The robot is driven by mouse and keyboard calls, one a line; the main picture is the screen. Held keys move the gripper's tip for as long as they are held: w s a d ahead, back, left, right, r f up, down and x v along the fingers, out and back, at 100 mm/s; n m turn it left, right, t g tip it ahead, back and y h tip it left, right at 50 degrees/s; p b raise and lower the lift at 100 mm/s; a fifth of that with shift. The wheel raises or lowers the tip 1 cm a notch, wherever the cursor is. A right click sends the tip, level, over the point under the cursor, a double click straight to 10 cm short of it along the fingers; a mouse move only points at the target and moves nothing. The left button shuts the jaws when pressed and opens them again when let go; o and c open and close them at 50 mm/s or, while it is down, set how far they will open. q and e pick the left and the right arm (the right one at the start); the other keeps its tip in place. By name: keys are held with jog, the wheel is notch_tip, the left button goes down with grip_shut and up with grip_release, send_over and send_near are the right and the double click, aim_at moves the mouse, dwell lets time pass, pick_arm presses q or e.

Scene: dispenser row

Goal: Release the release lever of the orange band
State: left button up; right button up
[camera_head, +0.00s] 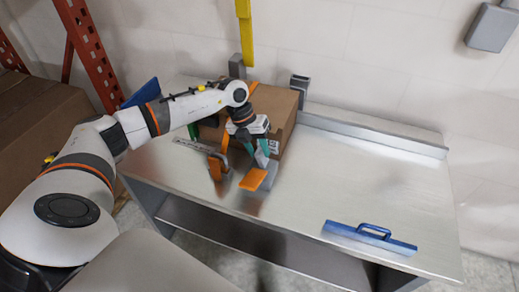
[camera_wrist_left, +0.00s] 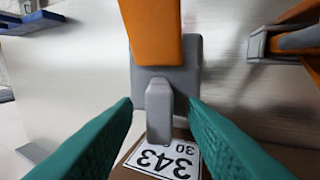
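An orange paddle (camera_head: 254,179) on a grey body stands at the front of a cardboard box (camera_head: 273,98) on the metal table. The paddle also shows at the top of the left wrist view (camera_wrist_left: 153,28). A grey upright tab (camera_wrist_left: 158,108) projects from the grey body. My left gripper (camera_head: 254,150), with teal fingers, is at the front of the box. In the left wrist view its fingers (camera_wrist_left: 160,112) are apart, one on each side of the tab. I cannot tell whether they touch it. My right gripper is not in view.
A second orange piece (camera_head: 215,166) stands left of the paddle. A white label (camera_wrist_left: 168,160) reading 343 30 is on the box. A blue tool with a handle (camera_head: 370,238) lies at the front right of the table (camera_head: 350,180). The table's right middle is clear.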

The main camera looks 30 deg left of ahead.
pick_arm(q)
jog(key=shift+x, duration=0.9)
jog(key=shift+c, duration=0.4)
grip_shut()
jog(key=shift+r, duration=0.1)
